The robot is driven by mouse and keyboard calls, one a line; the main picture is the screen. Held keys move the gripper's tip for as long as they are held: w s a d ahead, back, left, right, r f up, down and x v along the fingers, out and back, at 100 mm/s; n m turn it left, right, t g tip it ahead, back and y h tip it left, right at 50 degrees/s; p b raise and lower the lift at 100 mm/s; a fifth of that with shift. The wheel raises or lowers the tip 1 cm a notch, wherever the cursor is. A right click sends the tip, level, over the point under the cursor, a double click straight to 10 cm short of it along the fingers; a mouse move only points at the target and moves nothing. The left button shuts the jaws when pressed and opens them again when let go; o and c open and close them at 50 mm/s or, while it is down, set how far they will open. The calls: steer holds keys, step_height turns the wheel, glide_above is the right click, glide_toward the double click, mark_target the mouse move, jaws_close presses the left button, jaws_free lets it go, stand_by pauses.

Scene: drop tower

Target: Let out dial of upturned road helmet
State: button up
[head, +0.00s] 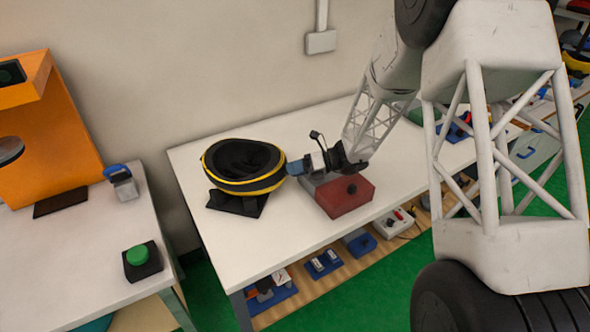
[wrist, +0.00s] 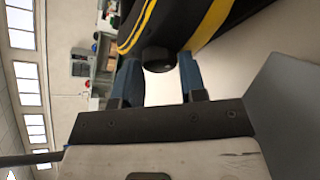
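The road helmet (head: 243,165) is black with a yellow stripe and lies upturned, its hollow facing up, on a dark stand (head: 237,204) on the white table. My gripper (head: 292,167) is at the helmet's right side in the head view. In the wrist view its blue fingers (wrist: 160,72) sit on either side of the round black dial (wrist: 158,58), with no clear gap seen between fingers and dial. The helmet's black and yellow shell (wrist: 180,22) fills the top of that view. The dial is hidden in the head view.
A red and grey box (head: 344,196) stands on the table just below my wrist. A side table at left holds a green button (head: 138,255) and an orange frame (head: 52,135). The front of the white table (head: 235,253) is clear.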

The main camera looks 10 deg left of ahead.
steer(key=c, duration=0.5)
steer(key=shift+o, duration=0.2)
steer(key=shift+s+n+t, duration=0.15)
steer(key=shift+n+t, duration=1.35)
steer(key=shift+n, duration=0.55)
steer(key=shift+s+n+t, duration=0.2)
steer(key=shift+n+t, duration=1.3)
steer(key=shift+n, duration=0.6)
steer(key=shift+s+n+t, duration=0.15)
steer(key=shift+n+t, duration=1.35)
steer(key=shift+n, duration=0.55)
steer(key=o, duration=0.9)
